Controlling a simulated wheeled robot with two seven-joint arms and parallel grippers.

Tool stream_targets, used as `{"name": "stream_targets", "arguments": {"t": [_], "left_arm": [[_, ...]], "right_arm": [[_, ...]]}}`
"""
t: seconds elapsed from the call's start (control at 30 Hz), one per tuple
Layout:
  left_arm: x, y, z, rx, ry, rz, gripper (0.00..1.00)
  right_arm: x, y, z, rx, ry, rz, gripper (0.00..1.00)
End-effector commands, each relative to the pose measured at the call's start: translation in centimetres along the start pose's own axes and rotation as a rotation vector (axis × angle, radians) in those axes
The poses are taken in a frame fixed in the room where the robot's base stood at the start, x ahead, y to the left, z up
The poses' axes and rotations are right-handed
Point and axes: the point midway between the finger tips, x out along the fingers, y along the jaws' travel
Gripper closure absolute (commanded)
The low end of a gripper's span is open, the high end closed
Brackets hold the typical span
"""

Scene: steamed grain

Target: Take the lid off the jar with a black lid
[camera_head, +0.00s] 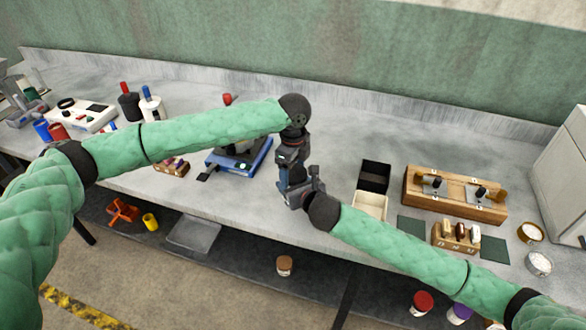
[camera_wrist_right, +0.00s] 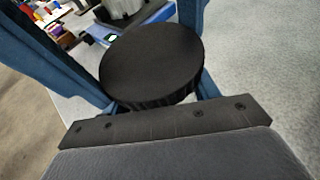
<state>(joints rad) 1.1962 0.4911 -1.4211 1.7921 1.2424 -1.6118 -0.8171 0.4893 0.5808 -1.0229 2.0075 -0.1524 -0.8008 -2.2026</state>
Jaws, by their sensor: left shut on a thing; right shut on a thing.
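The black lid (camera_wrist_right: 150,65) is a round disc with a ridged edge. In the right wrist view it lies between the blue fingers of my right gripper (camera_head: 293,190), which is shut on it. My left gripper (camera_head: 288,160) points down at the same spot above the front of the bench and is shut on the jar. The two grippers meet closely, so the jar body is hidden in both views. I cannot tell from these views whether the lid and jar are apart.
A blue-based device (camera_head: 240,160) stands just left of the grippers. A black box (camera_head: 374,176) and a cream box (camera_head: 370,205) stand to the right, with a wooden rack (camera_head: 455,196) beyond. The bench (camera_head: 350,130) behind the grippers is clear.

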Motion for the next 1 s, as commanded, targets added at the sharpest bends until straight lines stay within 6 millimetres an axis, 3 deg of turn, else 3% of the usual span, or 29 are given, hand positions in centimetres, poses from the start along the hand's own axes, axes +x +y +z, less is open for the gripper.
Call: {"name": "stream_targets", "arguments": {"t": [0.27,0.3,0.4,0.73,1.0], "left_arm": [[-0.1,-0.1,-0.1,-0.003,0.001,-0.002,0.54],[-0.1,-0.1,-0.1,-0.002,0.001,-0.002,0.19],[-0.1,-0.1,-0.1,-0.002,0.001,-0.002,0.05],[-0.3,0.0,0.0,-0.001,0.000,-0.001,0.05],[-2.9,-0.1,0.0,-0.001,0.000,-0.003,0.05]], "right_arm": [[0.0,0.2,0.0,0.000,-0.001,0.003,1.00],[0.0,0.2,0.0,0.000,-0.001,0.003,1.00],[0.0,0.2,0.0,0.000,-0.001,0.003,1.00],[0.0,0.1,0.1,0.000,-0.001,0.001,1.00],[0.0,0.1,0.0,0.000,-0.001,0.001,1.00]]}}
